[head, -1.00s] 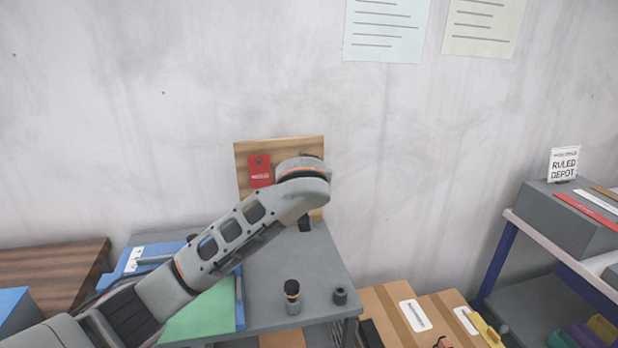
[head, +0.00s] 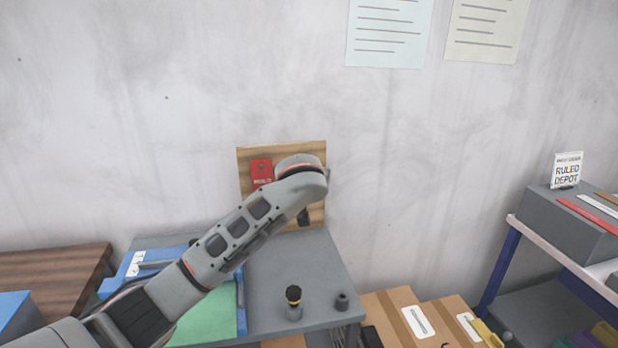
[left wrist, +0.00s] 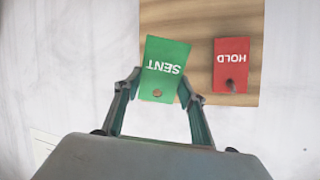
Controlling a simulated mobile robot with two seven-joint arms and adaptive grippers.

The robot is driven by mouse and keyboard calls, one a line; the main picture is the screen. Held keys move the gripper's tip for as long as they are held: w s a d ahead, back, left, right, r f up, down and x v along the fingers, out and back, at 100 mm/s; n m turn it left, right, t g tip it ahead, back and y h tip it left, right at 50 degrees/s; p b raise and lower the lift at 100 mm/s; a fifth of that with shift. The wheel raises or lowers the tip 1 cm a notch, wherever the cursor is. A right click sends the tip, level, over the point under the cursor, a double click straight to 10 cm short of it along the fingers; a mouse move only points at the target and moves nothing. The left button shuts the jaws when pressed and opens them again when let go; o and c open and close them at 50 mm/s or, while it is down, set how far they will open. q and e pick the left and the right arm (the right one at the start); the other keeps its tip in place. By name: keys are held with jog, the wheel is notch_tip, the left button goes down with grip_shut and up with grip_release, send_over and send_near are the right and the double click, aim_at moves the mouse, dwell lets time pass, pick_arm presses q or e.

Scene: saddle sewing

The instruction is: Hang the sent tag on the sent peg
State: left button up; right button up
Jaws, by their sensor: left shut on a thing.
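The green sent tag (left wrist: 167,62) is in the left wrist view, slightly tilted, with its lettering upside down. My left gripper (left wrist: 160,85) is shut on it, with one finger at each side. The tag is in front of the wooden board (left wrist: 205,22), which also stands against the wall in the head view (head: 315,152). A small brown round spot shows near the tag's lower edge; I cannot tell whether it is a hole or a peg end. The sent peg is not clearly seen. In the head view my left arm hides the gripper and the green tag.
The red hold tag (left wrist: 231,58) hangs on a dark peg beside the green tag; it also shows in the head view (head: 261,171). The grey table (head: 270,265) holds a yellow-and-black capped bottle (head: 293,303) and a small dark cylinder (head: 342,301). Cardboard boxes (head: 395,305) stand to the right.

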pick_arm(q)
jog(key=shift+w+a+f, duration=0.2)
jog(key=shift+w+a, duration=0.05)
jog(key=shift+w, duration=0.65)
jog(key=shift+w+a+f, duration=0.15)
jog(key=shift+w+a, duration=0.15)
jog(key=shift+w, duration=0.55)
jog(key=shift+w+a+f, duration=0.2)
jog(key=shift+w+a, duration=0.05)
jog(key=shift+w, duration=0.65)
jog(key=o, duration=1)
